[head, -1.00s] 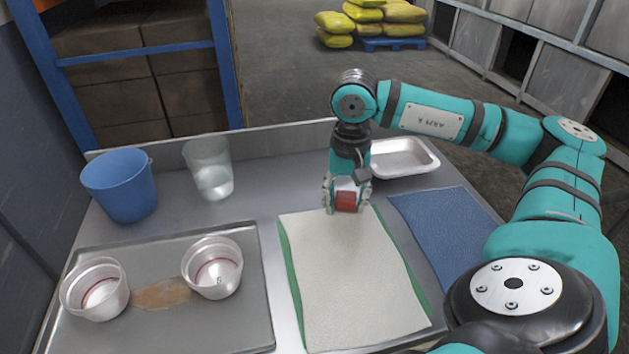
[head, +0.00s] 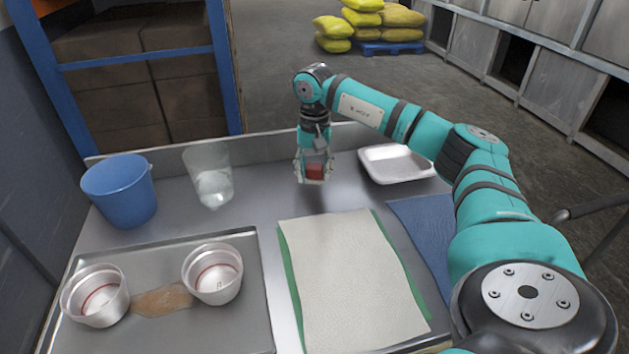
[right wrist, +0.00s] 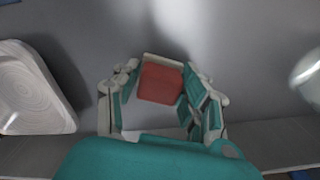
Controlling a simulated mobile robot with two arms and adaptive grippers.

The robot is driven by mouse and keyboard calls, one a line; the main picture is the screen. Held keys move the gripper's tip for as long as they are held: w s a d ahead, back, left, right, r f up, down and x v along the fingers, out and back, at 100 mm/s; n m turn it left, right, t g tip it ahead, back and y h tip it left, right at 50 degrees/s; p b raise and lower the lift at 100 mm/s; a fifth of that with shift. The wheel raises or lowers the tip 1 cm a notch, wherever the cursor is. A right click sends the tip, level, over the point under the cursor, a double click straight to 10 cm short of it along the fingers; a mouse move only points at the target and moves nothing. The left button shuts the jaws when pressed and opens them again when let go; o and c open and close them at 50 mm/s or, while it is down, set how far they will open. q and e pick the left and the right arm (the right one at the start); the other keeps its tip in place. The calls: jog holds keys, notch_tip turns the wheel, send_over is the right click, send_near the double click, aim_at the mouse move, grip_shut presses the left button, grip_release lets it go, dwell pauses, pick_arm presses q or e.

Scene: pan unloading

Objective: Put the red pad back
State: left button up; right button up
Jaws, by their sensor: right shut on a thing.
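The red pad (head: 315,170) is a small block with a red face. My right gripper (head: 314,180) is shut on it and holds it above the bare grey table, behind the cream cloth. In the right wrist view the red pad (right wrist: 160,83) shows between the fingers of the gripper (right wrist: 163,98), red side toward the camera, over bare metal. My left gripper is not in view.
A white tray (head: 397,176) stands right of the gripper, a clear cup (head: 208,165) and a blue bucket (head: 120,190) to its left. A cream cloth (head: 350,270) and a blue mat (head: 428,230) lie in front. A metal tray (head: 200,325) holds two cups (head: 95,293).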

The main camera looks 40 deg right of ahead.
aim_at(314, 166)
notch_tip(314, 166, down, 2)
jog(key=shift+f+b, duration=0.25)
jog(key=shift+b, duration=0.35)
jog(key=shift+r, duration=0.15)
jog(key=o, duration=1)
notch_tip(314, 166, up, 12)
jog(key=shift+r, duration=0.1)
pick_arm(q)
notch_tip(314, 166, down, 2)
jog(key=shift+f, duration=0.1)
